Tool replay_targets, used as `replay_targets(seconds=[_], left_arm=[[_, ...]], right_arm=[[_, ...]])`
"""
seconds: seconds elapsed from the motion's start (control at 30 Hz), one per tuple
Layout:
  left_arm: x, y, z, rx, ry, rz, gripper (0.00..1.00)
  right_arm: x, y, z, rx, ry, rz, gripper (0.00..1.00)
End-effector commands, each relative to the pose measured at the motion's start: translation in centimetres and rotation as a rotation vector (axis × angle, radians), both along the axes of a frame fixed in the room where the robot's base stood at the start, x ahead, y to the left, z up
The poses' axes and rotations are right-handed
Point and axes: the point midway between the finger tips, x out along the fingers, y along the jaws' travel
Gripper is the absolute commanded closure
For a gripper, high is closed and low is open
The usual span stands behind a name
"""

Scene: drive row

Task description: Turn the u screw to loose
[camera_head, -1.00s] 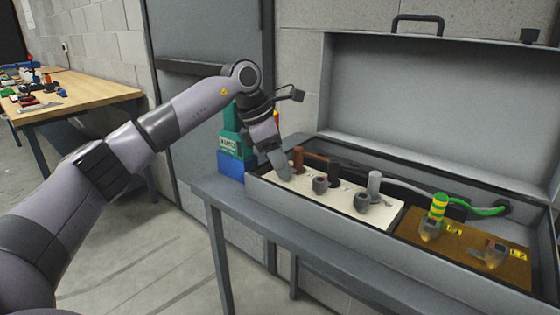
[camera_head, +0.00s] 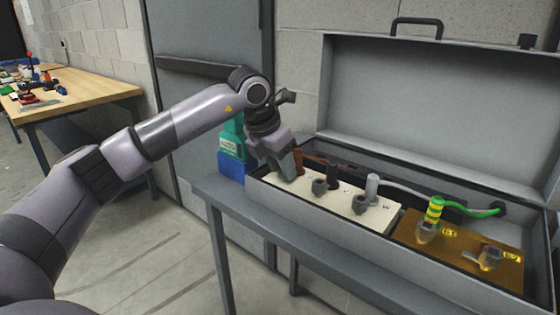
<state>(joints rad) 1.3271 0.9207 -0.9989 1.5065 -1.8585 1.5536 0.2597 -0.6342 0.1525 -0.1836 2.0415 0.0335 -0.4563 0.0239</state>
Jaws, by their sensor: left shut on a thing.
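An open grey case (camera_head: 340,240) stands on a grey table, with a white panel (camera_head: 338,199) inside. The panel carries a row of dark screws with brown, black and grey cable ends behind them. My left gripper (camera_head: 287,174) is shut at the leftmost screw, beside the brown cable end (camera_head: 298,162). The gripper hides that screw, which I take to be the u screw. The middle screw (camera_head: 319,186) and the right screw (camera_head: 360,204), near a "W" mark, are uncovered. My right gripper is not in view.
A brown plate (camera_head: 460,255) at the right of the case holds two terminals, one with a green-yellow cable end (camera_head: 435,211). The raised lid (camera_head: 440,110) stands behind. A teal and blue device (camera_head: 232,155) stands left of the case, close to my arm. A wooden workbench (camera_head: 85,95) is far left.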

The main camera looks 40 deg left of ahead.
Motion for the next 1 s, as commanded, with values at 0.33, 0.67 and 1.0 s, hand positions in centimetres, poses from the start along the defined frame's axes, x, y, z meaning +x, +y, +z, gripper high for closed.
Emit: replay_targets(seconds=[0.33,0.67,1.0], left_arm=[[0.04,-0.43,0.13,0.0,-0.003,0.328,0.91],[0.14,-0.67,0.15,-0.001,-0.003,0.621,0.91],[0.23,-0.79,0.15,-0.002,-0.003,0.818,0.91]], right_arm=[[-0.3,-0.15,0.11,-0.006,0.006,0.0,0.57],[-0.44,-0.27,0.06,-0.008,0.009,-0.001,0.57],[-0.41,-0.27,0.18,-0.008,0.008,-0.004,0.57]])
